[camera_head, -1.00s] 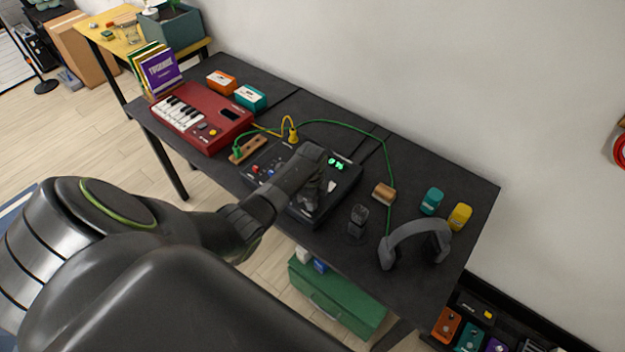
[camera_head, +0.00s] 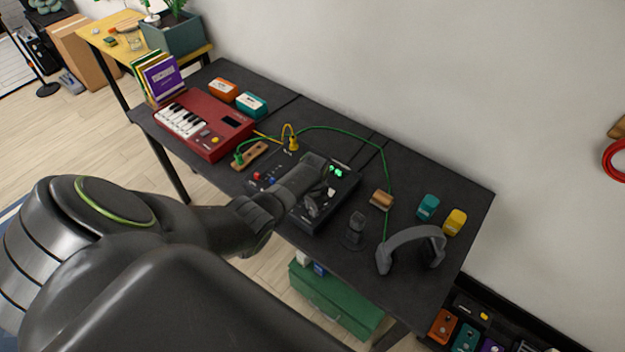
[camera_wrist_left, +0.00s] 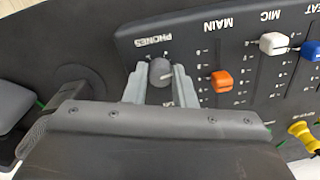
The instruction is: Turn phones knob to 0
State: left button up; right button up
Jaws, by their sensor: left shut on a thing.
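The black mixer (camera_head: 322,212) sits on the dark desk, partly hidden by my left arm. In the left wrist view its panel (camera_wrist_left: 203,50) shows the label PHONES above a round grey knob (camera_wrist_left: 160,70). The knob has a pale pointer mark, but its exact setting is too small to read. My left gripper (camera_wrist_left: 160,82) is shut on the phones knob, one finger on each side. In the head view my left gripper (camera_head: 312,205) is over the mixer's front part. My right gripper is in neither view.
An orange slider (camera_wrist_left: 221,80) and a white slider (camera_wrist_left: 273,43) are beside the knob. Grey headphones (camera_head: 412,240) lie at the desk's right end, and a red keyboard (camera_head: 205,125) sits left of the mixer. A green cable (camera_head: 345,131) runs behind it.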

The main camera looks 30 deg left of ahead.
pick_arm(q)
jog(key=n+p, duration=0.1)
jog(key=n, duration=0.4)
jog(key=shift+n, duration=0.3)
jog(key=shift+d+n, duration=0.1)
jog(key=shift+n, duration=2.1)
jog(key=o, duration=1)
jog(key=shift+r, duration=0.1)
